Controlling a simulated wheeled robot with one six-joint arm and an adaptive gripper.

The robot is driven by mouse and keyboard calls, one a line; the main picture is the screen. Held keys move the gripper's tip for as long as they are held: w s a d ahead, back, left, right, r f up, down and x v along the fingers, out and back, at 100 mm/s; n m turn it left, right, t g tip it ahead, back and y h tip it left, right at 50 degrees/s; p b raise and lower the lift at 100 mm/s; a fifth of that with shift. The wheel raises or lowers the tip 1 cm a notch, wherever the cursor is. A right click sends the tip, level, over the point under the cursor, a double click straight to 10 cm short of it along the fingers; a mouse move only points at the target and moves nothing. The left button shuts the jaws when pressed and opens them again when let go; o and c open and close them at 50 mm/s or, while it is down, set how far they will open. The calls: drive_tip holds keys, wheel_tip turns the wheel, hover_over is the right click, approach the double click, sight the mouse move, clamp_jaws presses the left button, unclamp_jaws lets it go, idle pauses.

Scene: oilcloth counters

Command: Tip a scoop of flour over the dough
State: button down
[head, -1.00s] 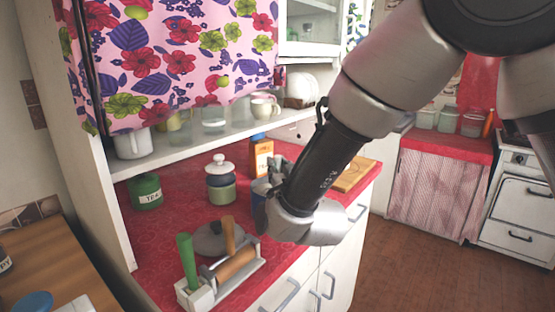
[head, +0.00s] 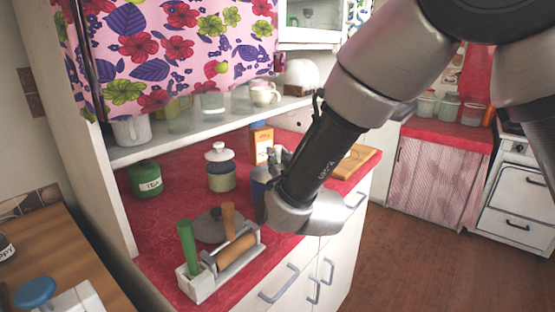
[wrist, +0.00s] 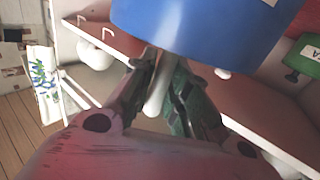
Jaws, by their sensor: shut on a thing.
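My gripper (wrist: 160,75) has its dark fingers closed on a slim pale handle (wrist: 155,103) in the wrist view. What the handle belongs to is mostly hidden, so I cannot confirm that it is the scoop. A large blue container (wrist: 200,22) with a corner of a white label fills the top of that view, just beyond the fingertips. In the head view the blue container (head: 260,181) is partly hidden behind my wrist, over the red counter. A wooden board (head: 354,161) lies at the counter's right end, partly behind my arm. I cannot make out dough or flour.
A shelf (head: 170,145) of cups overhangs the back. Open floor lies right.

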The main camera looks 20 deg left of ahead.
drive_tip(key=shift+r, duration=0.1)
drive_tip(key=shift+r, duration=4.2)
